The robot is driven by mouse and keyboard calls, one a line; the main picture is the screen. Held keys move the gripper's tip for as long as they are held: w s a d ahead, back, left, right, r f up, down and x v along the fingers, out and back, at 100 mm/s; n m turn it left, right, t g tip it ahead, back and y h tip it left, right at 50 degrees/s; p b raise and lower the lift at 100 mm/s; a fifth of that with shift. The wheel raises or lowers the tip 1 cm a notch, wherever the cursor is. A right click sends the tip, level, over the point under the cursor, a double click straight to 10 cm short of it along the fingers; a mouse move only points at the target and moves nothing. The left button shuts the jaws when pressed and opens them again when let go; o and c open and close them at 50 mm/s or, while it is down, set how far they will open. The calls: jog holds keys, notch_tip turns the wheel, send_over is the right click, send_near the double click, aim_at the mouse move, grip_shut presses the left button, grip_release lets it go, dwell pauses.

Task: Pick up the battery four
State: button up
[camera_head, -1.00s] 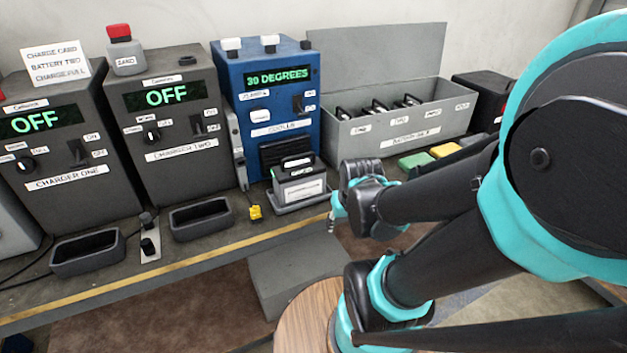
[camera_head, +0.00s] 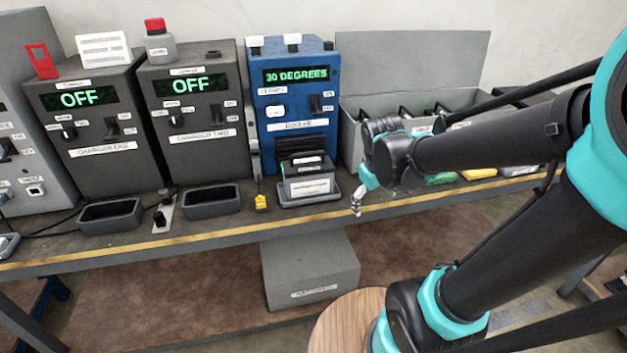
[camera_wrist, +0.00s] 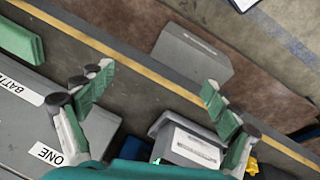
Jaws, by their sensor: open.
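A dark battery (camera_head: 308,180) with a handle and white label stands upright in a grey tray (camera_head: 328,198) before the blue cooler. I cannot read its number. In the wrist view the battery (camera_wrist: 185,150) shows at the bottom, closer to the right finger. My gripper (camera_head: 358,200) is right of this battery at the bench front; in the wrist view it (camera_wrist: 157,80) is open and empty, fingers wide apart. Several batteries with black handles (camera_head: 404,113) stand in a grey battery box (camera_head: 350,140), partly hidden by my arm. I cannot tell which is battery four.
The blue cooler (camera_head: 290,105) reads 30 DEGREES. Charger one (camera_head: 105,125) and charger two (camera_head: 195,110) read OFF; their trays (camera_head: 110,213) and (camera_head: 212,200) look empty. A yellow plug (camera_head: 261,202) lies left of the battery. A grey box (camera_head: 310,270) stands below the bench.

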jog(key=w+a+r+n+h, duration=0.2)
jog(key=w+a+r+n, duration=0.5)
jog(key=a, duration=0.3)
jog(key=n+t+h, duration=0.1)
jog(key=n+h, duration=0.1)
jog(key=n, duration=0.5)
send_near(315, 165)
jog(key=x, duration=0.4)
jog(key=shift+f, duration=0.35)
jog(key=shift+w+x, duration=0.2)
jog(key=shift+x, duration=2.45)
jog(key=shift+r, duration=0.1)
jog(key=shift+c, duration=0.5)
jog(key=c, duration=1.9)
jog(key=shift+o, duration=0.2)
jog(key=shift+r, duration=0.1)
